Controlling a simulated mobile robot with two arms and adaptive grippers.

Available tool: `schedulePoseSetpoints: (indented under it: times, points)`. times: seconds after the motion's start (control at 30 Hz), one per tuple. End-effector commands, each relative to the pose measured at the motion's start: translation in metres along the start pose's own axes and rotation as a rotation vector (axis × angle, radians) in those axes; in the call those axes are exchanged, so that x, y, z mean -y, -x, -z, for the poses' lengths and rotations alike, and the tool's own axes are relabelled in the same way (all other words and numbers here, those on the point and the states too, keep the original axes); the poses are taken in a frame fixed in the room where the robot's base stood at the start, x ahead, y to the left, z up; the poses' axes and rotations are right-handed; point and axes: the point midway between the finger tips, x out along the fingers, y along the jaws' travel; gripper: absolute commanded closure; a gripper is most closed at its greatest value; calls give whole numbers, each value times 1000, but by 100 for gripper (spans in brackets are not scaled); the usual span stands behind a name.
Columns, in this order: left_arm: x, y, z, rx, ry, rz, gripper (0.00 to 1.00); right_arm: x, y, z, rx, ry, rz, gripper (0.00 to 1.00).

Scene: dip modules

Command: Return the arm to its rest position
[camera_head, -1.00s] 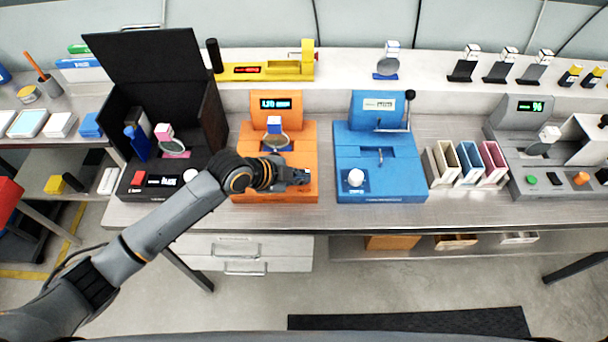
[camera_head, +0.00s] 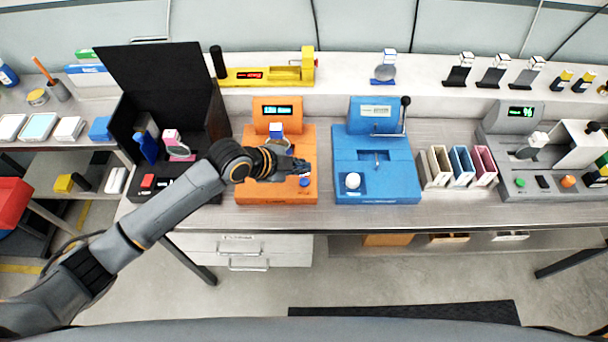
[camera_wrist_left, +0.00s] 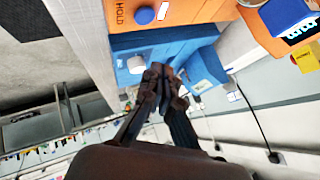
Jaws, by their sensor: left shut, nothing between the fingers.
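My left arm comes in from the lower left in the head view. Its gripper (camera_head: 300,167) is over the front of the orange device (camera_head: 248,193), near that device's blue round button (camera_head: 304,182). In the left wrist view the gripper (camera_wrist_left: 158,72) has its fingers together with nothing between them. Beyond the fingertips lies the blue device (camera_wrist_left: 135,52), with the orange device (camera_wrist_left: 185,12) at the top. I cannot tell from the views whether the fingers touch anything. My right gripper is in neither view.
The black box (camera_head: 150,75) with its raised lid stands left of the orange device. The blue device with its lever (camera_head: 405,112) stands to the right, then upright coloured holders (camera_head: 460,165) and a grey device (camera_head: 500,185).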

Motion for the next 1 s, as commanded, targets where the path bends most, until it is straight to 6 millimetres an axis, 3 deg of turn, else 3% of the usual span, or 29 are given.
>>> schedulePoseSetpoints:
  times: [0.57,0.8,1.0]
  points:
    - [-8,0,3,-3,23,-6,100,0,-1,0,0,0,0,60]
    - [-61,22,17,30,302,-14,100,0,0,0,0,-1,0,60]
    - [-111,68,-9,172,691,32,100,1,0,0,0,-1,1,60]
